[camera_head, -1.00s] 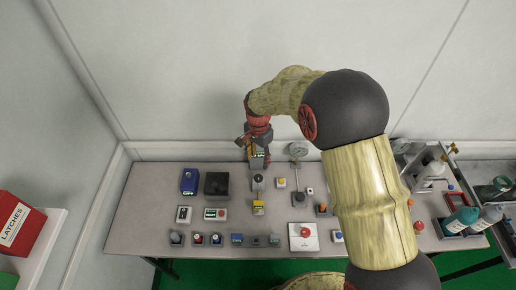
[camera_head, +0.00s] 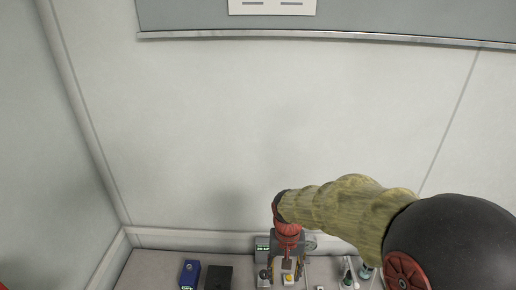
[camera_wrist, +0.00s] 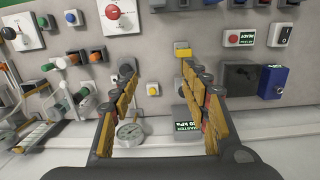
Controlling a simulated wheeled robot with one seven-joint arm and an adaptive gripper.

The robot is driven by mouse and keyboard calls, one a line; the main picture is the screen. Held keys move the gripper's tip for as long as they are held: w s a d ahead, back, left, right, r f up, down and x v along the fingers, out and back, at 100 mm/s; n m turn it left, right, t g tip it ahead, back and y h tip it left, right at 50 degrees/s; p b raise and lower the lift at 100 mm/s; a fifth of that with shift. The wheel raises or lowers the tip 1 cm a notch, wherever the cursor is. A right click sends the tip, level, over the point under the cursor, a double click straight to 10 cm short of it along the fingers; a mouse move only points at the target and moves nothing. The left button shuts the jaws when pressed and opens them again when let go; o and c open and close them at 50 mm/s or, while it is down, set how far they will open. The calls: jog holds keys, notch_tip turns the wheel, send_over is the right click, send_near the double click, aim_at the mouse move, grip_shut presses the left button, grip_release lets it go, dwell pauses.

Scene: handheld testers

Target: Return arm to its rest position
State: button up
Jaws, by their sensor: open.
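My gripper (camera_head: 287,268) hangs at the end of my arm near the back edge of the table in the head view. In the wrist view my gripper (camera_wrist: 160,70) has its two fingers spread wide apart with nothing between them. The fingertips appear above the table and clear of the devices. My arm reaches in from the lower right of the head view.
The table (camera_wrist: 223,60) carries several testers, including a blue box (camera_head: 190,274), a black box (camera_head: 218,278) and a red button on a white plate (camera_wrist: 114,13). A round gauge (camera_wrist: 131,133) and a green display (camera_wrist: 187,126) lie near the fingers. A wall (camera_head: 250,130) stands behind.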

jog(key=s+d+r+t+b, duration=0.1)
jog(key=s+d+r+t, duration=0.2)
jog(key=s+d+r, duration=0.2)
jog(key=s+d+r+t+b, duration=0.1)
jog(key=s+d+r+t, duration=0.2)
jog(key=s+d+r, duration=0.3)
jog(key=s+r, duration=0.5)
jog(key=r, duration=0.1)
jog(key=shift+s+n+b, duration=0.3)
jog(key=shift+n, duration=0.1)
jog(key=shift+o, duration=0.4)
